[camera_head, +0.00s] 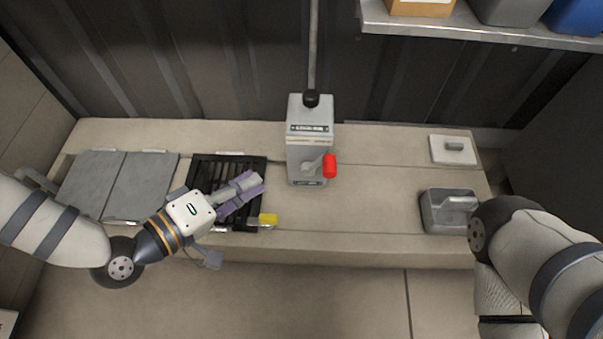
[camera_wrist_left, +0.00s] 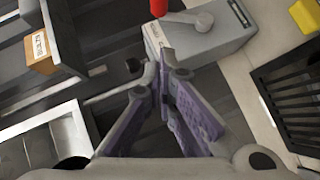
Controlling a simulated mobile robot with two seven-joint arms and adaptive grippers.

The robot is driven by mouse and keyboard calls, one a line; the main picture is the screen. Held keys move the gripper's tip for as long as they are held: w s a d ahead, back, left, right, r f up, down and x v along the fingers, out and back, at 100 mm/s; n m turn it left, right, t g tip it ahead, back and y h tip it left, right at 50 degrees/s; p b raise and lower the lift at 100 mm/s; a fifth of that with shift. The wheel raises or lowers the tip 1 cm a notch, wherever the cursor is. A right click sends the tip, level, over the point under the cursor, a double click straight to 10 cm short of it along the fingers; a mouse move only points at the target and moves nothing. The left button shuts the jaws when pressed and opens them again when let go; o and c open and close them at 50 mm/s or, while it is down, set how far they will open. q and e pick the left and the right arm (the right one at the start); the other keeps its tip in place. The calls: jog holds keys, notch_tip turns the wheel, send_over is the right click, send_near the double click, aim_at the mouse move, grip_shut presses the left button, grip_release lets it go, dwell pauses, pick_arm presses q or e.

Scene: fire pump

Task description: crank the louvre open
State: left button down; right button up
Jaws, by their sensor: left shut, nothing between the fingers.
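The crank is a short grey arm with a red grip (camera_head: 330,166) on the front of a grey box (camera_head: 309,148) in the middle of the bench. In the left wrist view the red grip (camera_wrist_left: 159,8) is cut by the top edge, with its grey arm (camera_wrist_left: 197,20) beside it. A black slatted louvre (camera_head: 200,170) lies left of the box; its slats also show in the left wrist view (camera_wrist_left: 293,95). My left gripper (camera_head: 252,184) is shut and empty above the louvre, left of the crank and apart from it. My right gripper is out of view.
A yellow block (camera_head: 268,220) sits at the louvre's front right corner. Grey panels (camera_head: 140,185) lie at the left. A grey tub (camera_head: 445,218) and a white lidded plate (camera_head: 453,150) are at the right. A shelf (camera_head: 480,32) hangs above.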

pick_arm(q)
jog(key=s+d+b+x, duration=0.2)
jog(key=b+x, duration=0.2)
jog(key=x, duration=0.8)
jog(key=shift+w+d+f, duration=0.2)
jog(key=shift+w+f, duration=0.1)
jog(key=shift+w, duration=0.05)
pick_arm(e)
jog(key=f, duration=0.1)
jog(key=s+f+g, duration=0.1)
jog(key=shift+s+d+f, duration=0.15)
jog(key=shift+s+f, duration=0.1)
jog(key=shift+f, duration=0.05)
pick_arm(q)
jog(key=shift+d+r+y+p, duration=0.1)
jog(key=shift+d+y+p, duration=0.2)
jog(key=shift+p, duration=0.35)
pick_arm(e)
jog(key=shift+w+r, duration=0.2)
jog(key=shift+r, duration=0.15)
